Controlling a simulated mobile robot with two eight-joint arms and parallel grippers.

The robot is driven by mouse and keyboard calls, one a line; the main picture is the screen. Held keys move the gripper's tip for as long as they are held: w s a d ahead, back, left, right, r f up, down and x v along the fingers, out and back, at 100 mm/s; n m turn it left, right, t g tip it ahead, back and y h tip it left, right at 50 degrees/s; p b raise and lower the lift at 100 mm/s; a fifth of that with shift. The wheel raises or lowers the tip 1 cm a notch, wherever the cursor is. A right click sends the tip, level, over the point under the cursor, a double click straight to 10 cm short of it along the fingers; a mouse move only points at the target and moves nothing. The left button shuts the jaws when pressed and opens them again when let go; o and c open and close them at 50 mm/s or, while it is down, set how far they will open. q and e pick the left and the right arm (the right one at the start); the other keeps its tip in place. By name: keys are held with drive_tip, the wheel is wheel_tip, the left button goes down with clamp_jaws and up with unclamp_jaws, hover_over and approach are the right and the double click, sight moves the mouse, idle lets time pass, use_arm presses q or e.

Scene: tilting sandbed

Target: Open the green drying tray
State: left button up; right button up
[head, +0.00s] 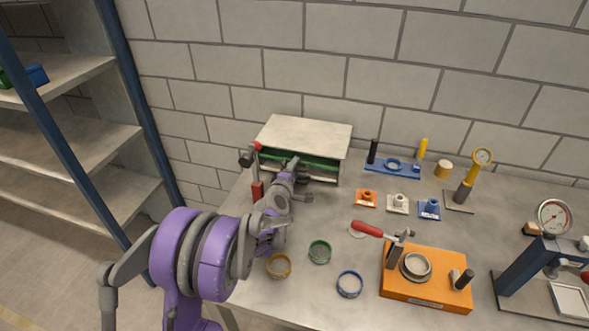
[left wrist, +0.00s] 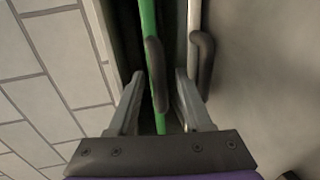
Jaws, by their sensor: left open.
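The green drying tray (head: 318,162) shows as a green front in the upper part of a pale cabinet (head: 310,134) at the back left of the bench. In the left wrist view its green edge (left wrist: 149,25) runs down the middle and carries a dark bar handle (left wrist: 155,74). My left gripper (head: 296,168) is at the cabinet front. In the left wrist view the left gripper (left wrist: 160,80) is open, with the green tray's handle between its fingertips. Contact cannot be told. My right gripper is not in view.
A white tray edge (left wrist: 194,20) with a similar handle (left wrist: 203,60) lies right beside the right finger. A red-handled tool (head: 257,175) stands left of the cabinet. Rings, coloured blocks and an orange fixture (head: 425,290) occupy the bench to the right.

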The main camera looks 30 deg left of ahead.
use_arm(q)
drive_tip(key=shift+c, duration=0.3)
drive_tip(key=shift+s, duration=0.1)
drive_tip(key=c, duration=0.7)
drive_tip(key=shift+d, duration=0.1)
clamp_jaws()
drive_tip(key=shift+s, duration=0.1)
